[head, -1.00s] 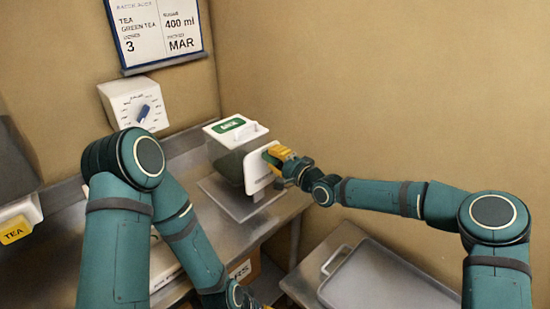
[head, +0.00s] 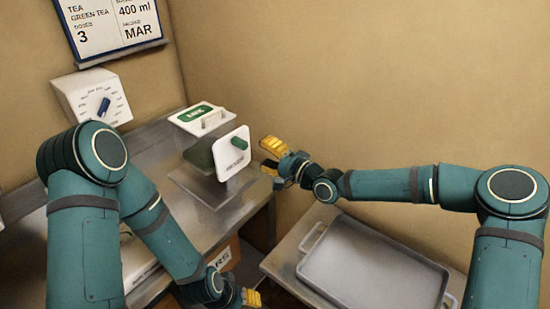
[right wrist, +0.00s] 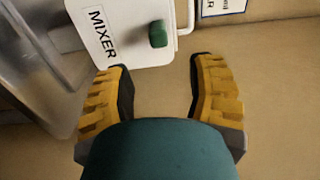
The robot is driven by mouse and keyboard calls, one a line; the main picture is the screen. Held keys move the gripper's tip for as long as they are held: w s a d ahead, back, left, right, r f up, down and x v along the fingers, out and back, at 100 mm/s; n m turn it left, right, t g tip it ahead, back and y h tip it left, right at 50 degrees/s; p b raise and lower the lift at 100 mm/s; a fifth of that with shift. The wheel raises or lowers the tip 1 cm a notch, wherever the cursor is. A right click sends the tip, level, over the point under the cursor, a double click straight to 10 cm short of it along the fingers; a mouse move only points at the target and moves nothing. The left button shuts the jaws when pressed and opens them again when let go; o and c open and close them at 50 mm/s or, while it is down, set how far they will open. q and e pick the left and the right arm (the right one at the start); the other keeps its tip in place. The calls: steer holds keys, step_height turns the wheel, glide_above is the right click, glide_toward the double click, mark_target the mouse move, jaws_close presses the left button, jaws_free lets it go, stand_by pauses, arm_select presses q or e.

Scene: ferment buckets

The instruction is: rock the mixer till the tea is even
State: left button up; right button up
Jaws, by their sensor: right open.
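The mixer is a box on the steel bench, with a white top bearing a green label (head: 194,113), a dark see-through body (head: 200,154) and a white side panel (head: 228,160) with a green knob (head: 239,143). In the right wrist view the panel reads MIXER (right wrist: 103,33) and its knob (right wrist: 158,34) lies ahead of the fingertips. My right gripper (head: 271,157) is open and empty, just right of the panel and apart from it. I cannot tell how even the tea inside is. My left gripper (head: 246,297) is low at the bottom edge; its jaws are unclear.
A white dial box with a blue knob (head: 103,107) stands at the back left under a wall sign (head: 115,22). A grey tray (head: 372,270) lies on a lower surface at the right. The left arm crosses the bench front.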

steer(key=shift+v, duration=1.6)
